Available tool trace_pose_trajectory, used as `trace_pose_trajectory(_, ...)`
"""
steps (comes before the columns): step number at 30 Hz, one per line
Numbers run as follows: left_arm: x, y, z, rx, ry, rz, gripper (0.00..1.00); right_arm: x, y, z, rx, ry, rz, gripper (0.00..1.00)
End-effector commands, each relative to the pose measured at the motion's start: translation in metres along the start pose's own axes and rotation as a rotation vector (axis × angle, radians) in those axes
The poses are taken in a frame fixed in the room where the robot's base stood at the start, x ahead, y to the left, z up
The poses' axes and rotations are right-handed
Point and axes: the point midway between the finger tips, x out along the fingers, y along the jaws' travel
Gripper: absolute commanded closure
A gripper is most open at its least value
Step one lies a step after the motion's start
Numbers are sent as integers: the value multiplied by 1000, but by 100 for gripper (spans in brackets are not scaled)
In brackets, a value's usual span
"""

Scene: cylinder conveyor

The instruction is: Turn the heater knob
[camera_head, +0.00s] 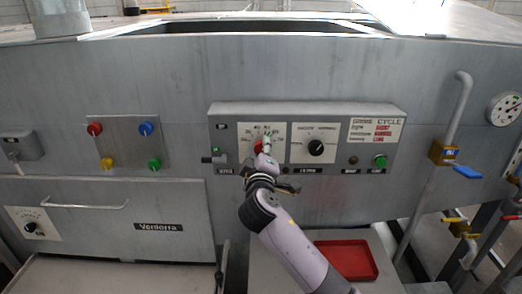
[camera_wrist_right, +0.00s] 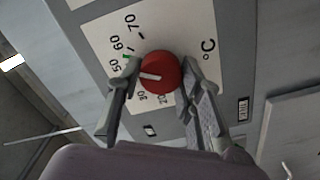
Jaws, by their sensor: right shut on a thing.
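The red heater knob (camera_wrist_right: 160,72) with a white pointer line sits on a white temperature dial plate (camera_wrist_right: 112,22) marked with numbers and °C. In the head view the knob (camera_head: 258,146) is partly hidden behind my right gripper (camera_head: 264,147). In the right wrist view my right gripper (camera_wrist_right: 160,80) has one finger on each side of the knob and is shut on it. The pointer line points left in that view, toward the finger, near the numbers between 30 and 50. My left gripper is not in view.
Right of the dial is a black knob (camera_head: 316,147) on its own plate. A red tray (camera_head: 347,260) lies below. Coloured buttons (camera_head: 121,144) are at left. A drawer handle (camera_head: 84,205) sticks out at lower left, and a pipe with a blue-handled valve (camera_head: 442,153) stands at right.

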Motion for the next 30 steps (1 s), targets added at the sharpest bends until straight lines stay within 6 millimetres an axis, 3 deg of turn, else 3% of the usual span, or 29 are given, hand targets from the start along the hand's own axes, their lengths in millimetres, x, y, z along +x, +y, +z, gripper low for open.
trace_pose_trajectory(4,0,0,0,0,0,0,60,0,0,-1,1,2,0,94)
trace_pose_trajectory(5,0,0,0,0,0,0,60,0,0,-1,1,2,0,66)
trace_pose_trajectory(14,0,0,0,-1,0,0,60,0,0,0,2,1,0,46)
trace_pose_trajectory(23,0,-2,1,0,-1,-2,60,-1,0,0,2,1,0,46)
trace_pose_trajectory(30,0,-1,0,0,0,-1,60,-28,-1,0,4,3,-2,46)
